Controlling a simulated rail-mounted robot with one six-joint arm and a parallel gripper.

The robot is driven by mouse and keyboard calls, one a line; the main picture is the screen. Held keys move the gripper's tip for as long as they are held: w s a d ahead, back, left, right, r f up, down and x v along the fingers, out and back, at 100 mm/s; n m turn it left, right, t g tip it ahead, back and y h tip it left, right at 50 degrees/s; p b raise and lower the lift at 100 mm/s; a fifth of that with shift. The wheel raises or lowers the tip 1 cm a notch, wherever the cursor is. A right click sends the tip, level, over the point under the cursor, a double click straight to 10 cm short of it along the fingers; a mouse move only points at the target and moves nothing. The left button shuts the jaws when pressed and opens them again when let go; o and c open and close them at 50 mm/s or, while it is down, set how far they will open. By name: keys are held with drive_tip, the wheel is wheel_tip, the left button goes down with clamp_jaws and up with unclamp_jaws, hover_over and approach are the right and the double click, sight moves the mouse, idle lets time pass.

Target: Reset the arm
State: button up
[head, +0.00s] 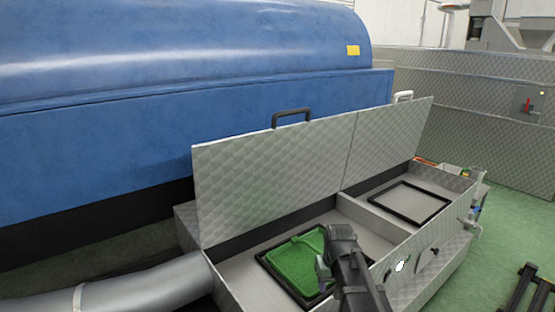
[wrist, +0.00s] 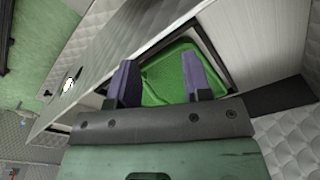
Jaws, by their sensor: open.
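My gripper (wrist: 160,80) is open in the wrist view, its two dark fingers apart with nothing between them. Beyond the fingers lies a green tray (wrist: 165,75) set in a dark frame. In the head view my arm reaches over the front of a metal box, and my gripper (head: 322,272) is by the right side of the green tray (head: 292,262). The arm hides part of the tray's right side. I cannot tell whether the gripper touches the tray.
The metal box (head: 240,285) has two compartments with raised lids (head: 270,180). The right compartment holds an empty black frame (head: 410,203). A big blue machine (head: 180,120) stands behind, and a grey pipe (head: 140,288) runs at the lower left. Green floor (head: 510,235) is open on the right.

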drive_tip(key=s+m, duration=0.1)
drive_tip(key=s, duration=1.3)
wheel_tip(320, 180, up, 27)
drive_tip(key=p, duration=2.7)
drive_tip(key=shift+r+g, duration=0.15)
drive_tip(key=shift+g, duration=0.25)
